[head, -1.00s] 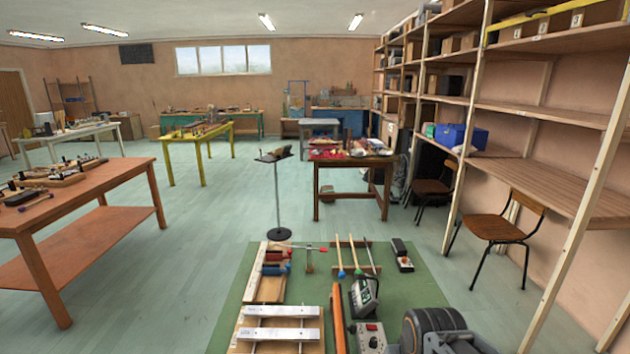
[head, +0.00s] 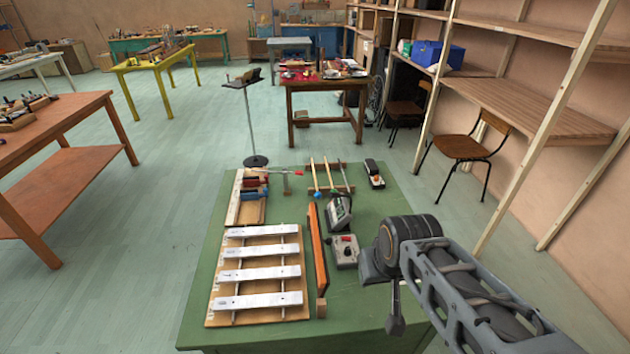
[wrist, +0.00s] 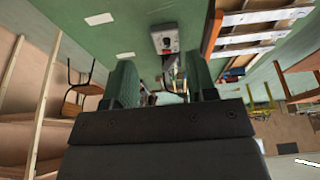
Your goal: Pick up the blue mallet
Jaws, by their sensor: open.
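The blue mallet (head: 317,195) shows in the head view as a thin stick with a small blue head, resting on a low wooden rack (head: 345,188) at the far part of the green table. Another stick lies beside it on the rack. My gripper (wrist: 161,78) is open, with two dark green fingers apart and nothing seen between them. In the head view my arm reaches in from the right over the table's near right part, well short of the mallet. I cannot make out the mallet in the wrist view.
The green table (head: 195,318) also holds a metal-bar xylophone (head: 258,262), an orange-sided wooden bar (head: 317,255), a grey box with a red knob (head: 345,251), a dark metered device (head: 338,212) and a red-tipped mallet (head: 292,172). The table's right side is partly clear.

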